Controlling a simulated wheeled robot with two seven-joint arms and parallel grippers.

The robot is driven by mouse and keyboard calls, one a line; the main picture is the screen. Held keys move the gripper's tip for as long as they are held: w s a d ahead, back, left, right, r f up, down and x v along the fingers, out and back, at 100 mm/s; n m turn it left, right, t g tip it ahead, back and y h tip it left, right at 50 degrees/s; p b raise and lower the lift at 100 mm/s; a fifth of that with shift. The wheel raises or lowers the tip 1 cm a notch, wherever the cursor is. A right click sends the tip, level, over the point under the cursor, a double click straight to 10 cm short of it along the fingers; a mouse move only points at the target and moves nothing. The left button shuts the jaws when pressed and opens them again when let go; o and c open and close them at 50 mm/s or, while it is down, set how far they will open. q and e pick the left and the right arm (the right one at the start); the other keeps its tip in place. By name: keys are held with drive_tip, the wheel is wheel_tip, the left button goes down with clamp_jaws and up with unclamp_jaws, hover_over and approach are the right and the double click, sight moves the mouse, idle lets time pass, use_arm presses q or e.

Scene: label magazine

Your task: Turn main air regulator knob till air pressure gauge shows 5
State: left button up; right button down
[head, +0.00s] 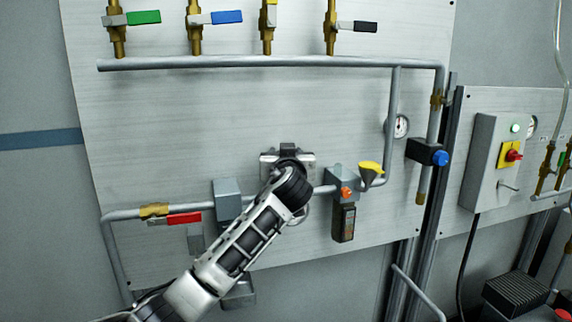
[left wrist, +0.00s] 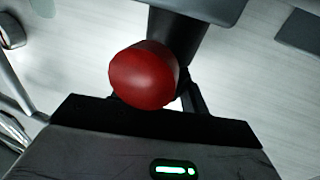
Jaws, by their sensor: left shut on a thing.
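A round red knob (left wrist: 143,77) shows in the middle of the left wrist view, on a dark body below a grey block. My left gripper (head: 288,155) is at the pipe panel in the head view and is shut on this knob. My arm and gripper hide the knob in the head view. A round white-faced gauge (head: 401,126) sits on the panel to the right of my gripper; its reading is too small to tell. My right gripper is in neither view.
A red-handled valve (head: 183,218) is left of my arm. A yellow lever (head: 371,170), an orange button (head: 346,193) and a blue knob (head: 440,158) are to the right. Several coloured valves line the top. A grey control box (head: 485,165) stands further right.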

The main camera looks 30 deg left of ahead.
use_arm(q)
drive_tip(key=shift+f+n+g+y+b, duration=0.1)
drive_tip(key=shift+n+g+y+b, duration=0.3)
drive_tip(key=shift+n+g+y, duration=0.15)
drive_tip(key=o, duration=1)
drive_tip(key=b+v, duration=0.3)
drive_tip(key=v, duration=1.3)
drive_tip(key=shift+w+d, duration=0.1)
